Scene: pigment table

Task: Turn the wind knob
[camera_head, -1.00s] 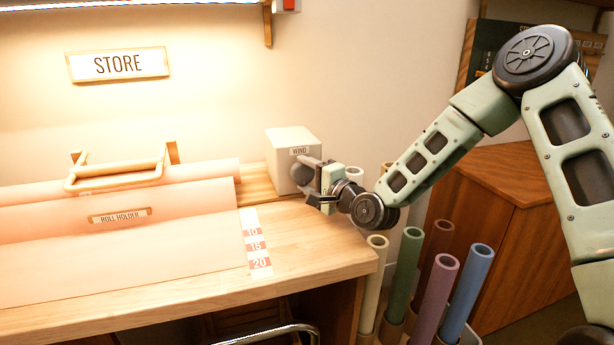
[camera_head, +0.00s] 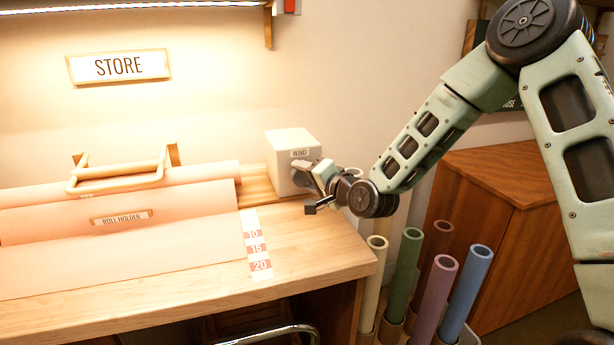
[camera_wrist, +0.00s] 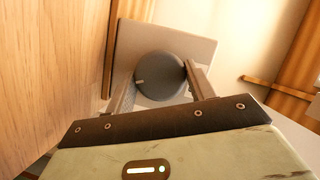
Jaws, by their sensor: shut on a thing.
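The wind knob is a dark grey round knob (camera_wrist: 160,78) with a small pale mark at its left, on the front of a light box, in the wrist view. The box (camera_head: 290,150), labelled WIND, stands at the back right of the wooden bench. My gripper (camera_wrist: 157,86) is shut on the knob, with one finger at each side of it. In the head view my gripper (camera_head: 306,176) is in front of the box and hides most of the knob.
A roll holder (camera_head: 125,217) with pink paper fills the bench's left. A numbered strip (camera_head: 256,243) lies on the bench (camera_head: 310,240). Several coloured tubes (camera_head: 403,270) stand below my arm at the right. A wooden cabinet (camera_head: 500,200) is behind them.

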